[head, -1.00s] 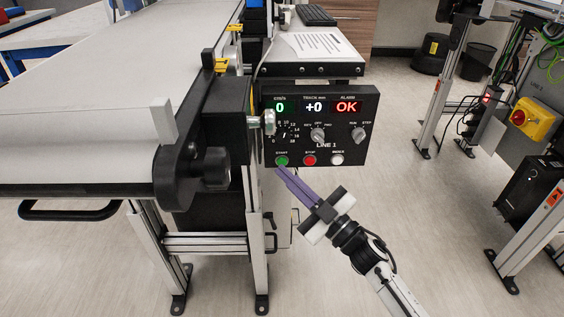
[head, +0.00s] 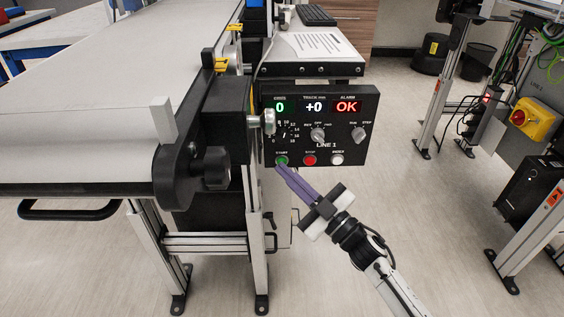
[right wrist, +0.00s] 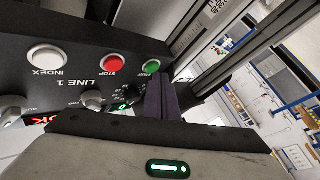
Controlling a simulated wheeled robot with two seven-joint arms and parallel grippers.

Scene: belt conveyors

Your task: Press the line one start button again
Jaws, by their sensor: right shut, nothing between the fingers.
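The LINE 1 control panel (head: 320,125) is a black box at the right side of the belt conveyor. Its green start button (head: 281,160) is at the lower left, beside the red stop button (head: 309,160) and the white index button (head: 337,159). My right gripper (head: 281,168) is shut and empty, its purple fingertips just below the start button; I cannot tell whether they touch it. In the right wrist view the green button (right wrist: 152,68) shows beside the purple fingers (right wrist: 160,100). My left gripper is not in view.
The belt conveyor (head: 110,70) fills the left, with a black knob (head: 214,168) near the panel. The panel displays read 0, +0 and OK. A shelf with a paper (head: 315,46) is above the panel.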

